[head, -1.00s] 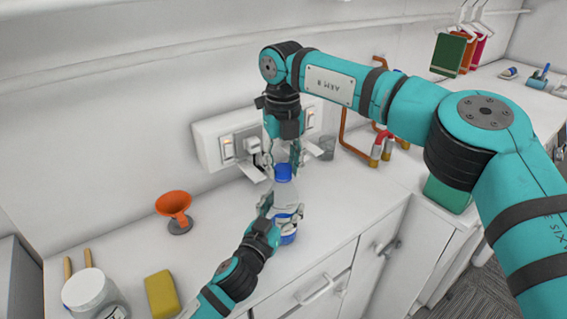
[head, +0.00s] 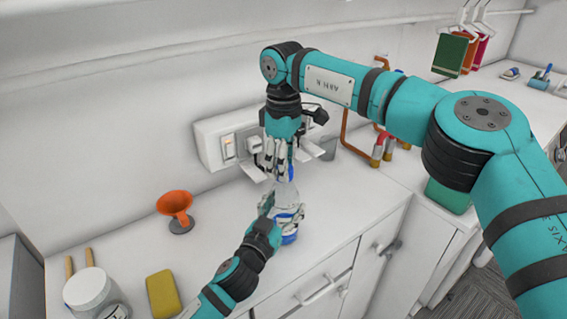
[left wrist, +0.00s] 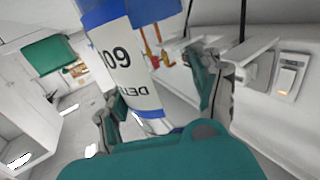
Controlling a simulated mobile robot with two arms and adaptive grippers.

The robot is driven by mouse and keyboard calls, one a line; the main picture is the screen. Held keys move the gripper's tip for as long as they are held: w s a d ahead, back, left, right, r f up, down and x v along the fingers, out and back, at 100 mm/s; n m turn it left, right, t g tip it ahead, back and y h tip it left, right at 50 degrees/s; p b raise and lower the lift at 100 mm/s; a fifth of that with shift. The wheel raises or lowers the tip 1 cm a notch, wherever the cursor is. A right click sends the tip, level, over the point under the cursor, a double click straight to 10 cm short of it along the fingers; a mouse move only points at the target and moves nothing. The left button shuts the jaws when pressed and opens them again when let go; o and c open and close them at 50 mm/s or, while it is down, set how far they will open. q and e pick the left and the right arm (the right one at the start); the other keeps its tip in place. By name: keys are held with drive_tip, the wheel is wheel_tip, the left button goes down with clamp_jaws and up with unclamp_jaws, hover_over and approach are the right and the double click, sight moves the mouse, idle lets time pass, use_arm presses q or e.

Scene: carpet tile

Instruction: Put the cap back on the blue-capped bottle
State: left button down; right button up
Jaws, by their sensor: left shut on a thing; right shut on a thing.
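The bottle (head: 286,194) stands upright on the counter, clear at the top with a white label and a blue band low down. My left gripper (head: 285,212) is shut around its side. The label also shows close up in the left wrist view (left wrist: 128,68), between the left fingers (left wrist: 165,95). My right gripper (head: 281,172) points down from above and is shut on the blue cap (head: 291,173) at the bottle's top. The fingers hide most of the cap, so I cannot tell whether it is seated on the neck.
A wall panel with sockets (head: 206,146) is close behind the right gripper. An orange funnel (head: 174,203), a yellow sponge (head: 162,294) and a lidded jar (head: 88,290) stand to the left. Orange pipes (head: 352,140) are at the right. The counter's front edge runs close by the bottle.

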drive_tip(key=shift+w+m, duration=0.1)
drive_tip(key=shift+m, duration=0.7)
drive_tip(key=o, duration=0.7)
drive_tip(key=shift+r, duration=0.1)
drive_tip(key=shift+r, duration=2.2)
drive_tip(key=shift+c, duration=0.3)
